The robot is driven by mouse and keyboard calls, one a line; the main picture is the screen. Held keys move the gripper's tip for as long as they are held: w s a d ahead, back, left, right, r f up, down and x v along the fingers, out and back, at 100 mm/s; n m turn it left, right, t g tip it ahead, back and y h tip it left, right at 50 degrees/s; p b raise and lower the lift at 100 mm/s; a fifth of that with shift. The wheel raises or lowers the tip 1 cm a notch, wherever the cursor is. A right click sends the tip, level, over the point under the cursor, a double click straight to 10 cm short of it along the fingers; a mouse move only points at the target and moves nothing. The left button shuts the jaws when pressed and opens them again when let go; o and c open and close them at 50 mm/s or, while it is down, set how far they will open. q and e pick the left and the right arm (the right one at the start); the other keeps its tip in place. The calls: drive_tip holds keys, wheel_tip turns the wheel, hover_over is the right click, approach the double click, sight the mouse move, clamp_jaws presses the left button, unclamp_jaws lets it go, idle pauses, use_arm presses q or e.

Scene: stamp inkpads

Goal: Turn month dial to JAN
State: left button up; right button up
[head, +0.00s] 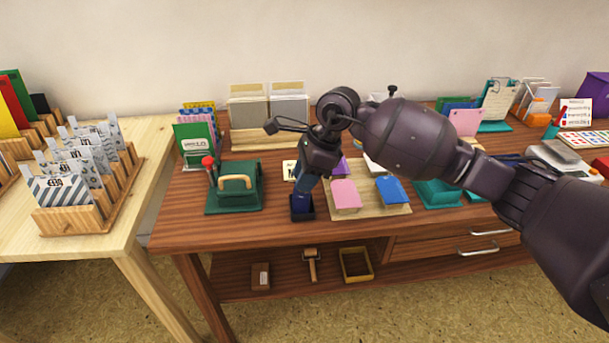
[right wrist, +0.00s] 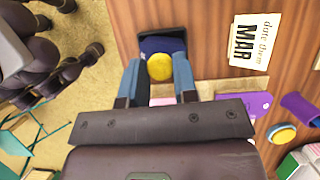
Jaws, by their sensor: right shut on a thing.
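My right gripper (head: 303,192) reaches down at the front of the brown desk. In the right wrist view its two blue-grey fingers (right wrist: 158,82) are closed around a yellow round top (right wrist: 160,66) on a dark blue body (right wrist: 160,45). That body stands in a small black tray (right wrist: 175,33); in the head view the blue body (head: 302,204) shows below the fingers. I cannot make out any month lettering on it. A card (right wrist: 255,40) beside it reads "date them MAR". My left gripper is in neither view.
A green press (head: 235,190) with a wooden handle stands left of the tray. Pink (head: 345,194) and blue (head: 393,190) pads lie on a wooden board to the right. Card holders (head: 268,107) line the back. Bare desk lies along the front edge.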

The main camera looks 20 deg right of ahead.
drive_tip(key=shift+s+r+m+t+p, duration=0.1)
drive_tip(key=shift+r+m+t+p, duration=0.2)
drive_tip(key=shift+m+p, duration=0.45)
drive_tip(key=shift+r+m+t+p, duration=0.15)
drive_tip(key=shift+m+t+p, duration=0.15)
drive_tip(key=shift+m+p, duration=0.4)
drive_tip(key=m+p, duration=0.2)
drive_tip(key=m+t+h+p, duration=0.1)
drive_tip(key=m+p, duration=0.1)
drive_tip(key=shift+s+a+r+m+h, duration=0.1)
drive_tip(key=shift+m+h, duration=0.2)
drive_tip(key=shift+m, duration=0.05)
drive_tip(key=shift+m+t+h+p, duration=0.4)
drive_tip(key=shift+m+p, duration=0.7)
drive_tip(key=shift+f+m+p, duration=0.35)
drive_tip(key=shift+m+p, duration=0.3)
drive_tip(key=shift+m, duration=0.15)
drive_tip(key=shift+h, duration=0.3)
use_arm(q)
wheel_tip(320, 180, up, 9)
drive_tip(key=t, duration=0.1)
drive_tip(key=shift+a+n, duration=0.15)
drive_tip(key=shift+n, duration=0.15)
use_arm(e)
drive_tip(key=shift+a+f+m, duration=0.1)
drive_tip(key=shift+f+m, duration=0.1)
drive_tip(key=shift+m, duration=0.2)
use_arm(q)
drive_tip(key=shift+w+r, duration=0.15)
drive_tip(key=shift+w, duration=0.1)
